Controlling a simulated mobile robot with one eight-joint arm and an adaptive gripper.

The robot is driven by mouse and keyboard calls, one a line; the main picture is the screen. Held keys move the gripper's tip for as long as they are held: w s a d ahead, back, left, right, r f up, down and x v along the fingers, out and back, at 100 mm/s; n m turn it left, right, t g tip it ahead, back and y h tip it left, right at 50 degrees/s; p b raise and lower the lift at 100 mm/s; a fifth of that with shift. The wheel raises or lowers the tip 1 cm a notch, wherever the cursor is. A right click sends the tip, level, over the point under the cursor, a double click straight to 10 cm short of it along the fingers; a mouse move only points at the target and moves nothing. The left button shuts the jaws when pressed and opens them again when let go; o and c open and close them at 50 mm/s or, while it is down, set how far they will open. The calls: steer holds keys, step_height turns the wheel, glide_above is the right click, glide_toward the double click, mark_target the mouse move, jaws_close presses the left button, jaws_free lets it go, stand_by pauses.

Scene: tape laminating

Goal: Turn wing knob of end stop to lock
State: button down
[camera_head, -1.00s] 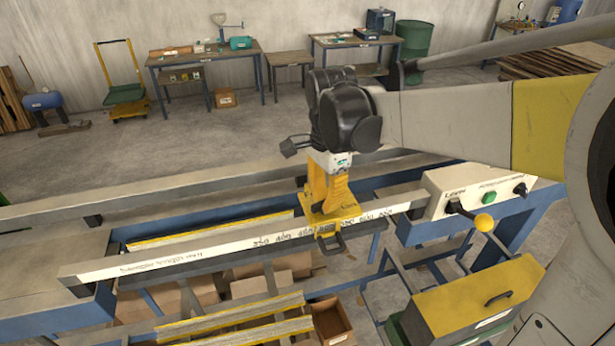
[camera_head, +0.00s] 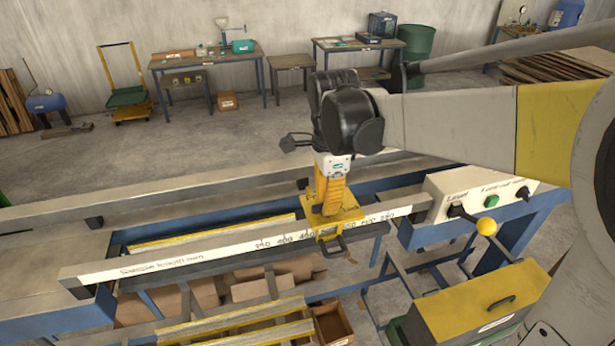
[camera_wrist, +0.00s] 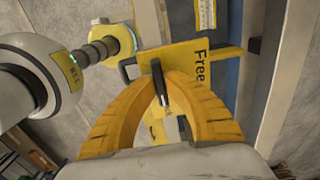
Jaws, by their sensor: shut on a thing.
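The yellow end stop (camera_head: 350,212) sits on the long rail with the length scale, right of the middle in the head view. In the wrist view its yellow plate (camera_wrist: 222,58) bears the word "Free". The dark wing knob (camera_wrist: 159,82) stands between the fingertips of my gripper (camera_wrist: 163,84); its lower part is partly hidden by them. My gripper is shut on the knob, with both yellow fingers arching in from the sides. In the head view my gripper (camera_head: 331,203) points down onto the end stop and hides the knob.
The scale rail (camera_head: 190,255) runs along the bench front. A yellow box (camera_head: 480,300) stands below right. A second rail (camera_head: 190,197) runs behind.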

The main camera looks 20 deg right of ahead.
steer(key=c, duration=1.5)
jaws_free()
steer(key=shift+o, duration=0.2)
step_height(320, 180, up, 12)
